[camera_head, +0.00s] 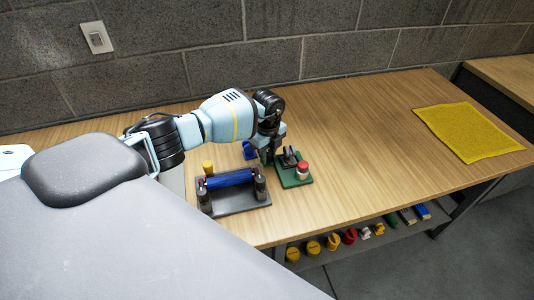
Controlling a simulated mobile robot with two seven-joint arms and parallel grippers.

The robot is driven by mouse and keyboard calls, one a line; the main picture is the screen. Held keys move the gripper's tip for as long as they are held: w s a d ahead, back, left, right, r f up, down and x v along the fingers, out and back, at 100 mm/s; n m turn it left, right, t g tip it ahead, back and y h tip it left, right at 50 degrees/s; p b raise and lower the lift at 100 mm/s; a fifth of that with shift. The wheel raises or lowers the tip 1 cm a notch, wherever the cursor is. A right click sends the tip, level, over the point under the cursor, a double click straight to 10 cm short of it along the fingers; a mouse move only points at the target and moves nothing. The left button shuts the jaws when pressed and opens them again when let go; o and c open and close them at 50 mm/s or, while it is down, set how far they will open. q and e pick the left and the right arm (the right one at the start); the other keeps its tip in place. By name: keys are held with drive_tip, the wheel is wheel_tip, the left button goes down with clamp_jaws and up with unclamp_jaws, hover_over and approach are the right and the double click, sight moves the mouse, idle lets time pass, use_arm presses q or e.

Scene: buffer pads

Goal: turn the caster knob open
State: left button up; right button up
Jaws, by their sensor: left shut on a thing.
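A green base (298,180) stands near the middle of the wooden table, with a red-topped white knob (302,168) at its right and a dark upright part (289,157) beside it. I cannot tell for sure which part is the caster knob. My left gripper (267,156) points down at the left edge of the green base, shut on a small part there. The gripper mostly hides that part. A small blue piece (249,150) shows just left of the gripper. My right gripper is not in view.
A dark base (240,203) with a blue roller (229,179) and a yellow knob (208,167) stands close on the left. A yellow cloth (470,131) lies at the right. The table between is clear. A lower shelf holds several coloured items (350,236).

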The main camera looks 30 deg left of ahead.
sight(268, 152)
use_arm(q)
drive_tip(key=shift+r, duration=0.1)
drive_tip(key=o, duration=1)
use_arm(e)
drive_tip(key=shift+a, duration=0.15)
use_arm(q)
wheel_tip(268, 152, up, 6)
drive_tip(key=shift+r+p, duration=0.15)
drive_tip(key=shift+p, duration=0.3)
drive_tip(key=shift+r, duration=0.75)
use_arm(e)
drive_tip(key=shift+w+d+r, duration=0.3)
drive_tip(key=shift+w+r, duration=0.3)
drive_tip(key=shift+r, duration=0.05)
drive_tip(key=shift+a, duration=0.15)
use_arm(q)
drive_tip(key=shift+f, duration=0.1)
